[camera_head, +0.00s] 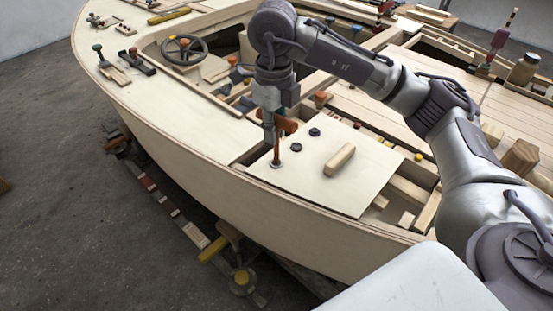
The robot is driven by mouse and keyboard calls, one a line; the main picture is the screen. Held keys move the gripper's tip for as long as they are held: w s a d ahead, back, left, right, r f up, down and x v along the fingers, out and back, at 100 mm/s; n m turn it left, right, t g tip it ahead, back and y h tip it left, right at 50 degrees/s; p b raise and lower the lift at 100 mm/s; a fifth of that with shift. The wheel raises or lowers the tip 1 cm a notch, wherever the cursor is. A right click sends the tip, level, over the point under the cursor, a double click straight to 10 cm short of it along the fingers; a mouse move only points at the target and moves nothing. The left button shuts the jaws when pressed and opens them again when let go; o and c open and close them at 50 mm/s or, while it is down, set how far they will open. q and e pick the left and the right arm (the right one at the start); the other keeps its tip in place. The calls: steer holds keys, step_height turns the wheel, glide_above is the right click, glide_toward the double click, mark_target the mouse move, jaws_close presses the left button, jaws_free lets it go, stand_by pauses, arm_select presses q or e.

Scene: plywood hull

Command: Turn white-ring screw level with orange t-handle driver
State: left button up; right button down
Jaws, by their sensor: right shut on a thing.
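My right gripper (271,119) comes down from above and is shut on the orange t-handle driver (276,148). The driver stands about upright over the pale plywood panel (318,187), with its lower end at a small dark round spot (276,164) with a thin light rim, which may be the white-ring screw. Two more dark round screw heads (296,147) (315,132) lie to the right of the driver, in a slanting row. The screw's height against the panel is too small to tell. My left gripper is not in view.
A wooden block (340,159) lies on the panel to the right. Open hull bays with loose blocks (407,220) lie beyond the panel's right edge. A steering wheel (184,49) and several small tools are further back. The hull's rim (190,145) curves along the left.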

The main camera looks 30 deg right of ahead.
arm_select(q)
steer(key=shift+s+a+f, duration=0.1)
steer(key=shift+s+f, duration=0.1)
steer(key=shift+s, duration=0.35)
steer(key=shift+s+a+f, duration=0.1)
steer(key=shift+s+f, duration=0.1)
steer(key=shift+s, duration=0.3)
arm_select(e)
steer(key=shift+f+m, duration=0.1)
steer(key=shift+m, duration=0.4)
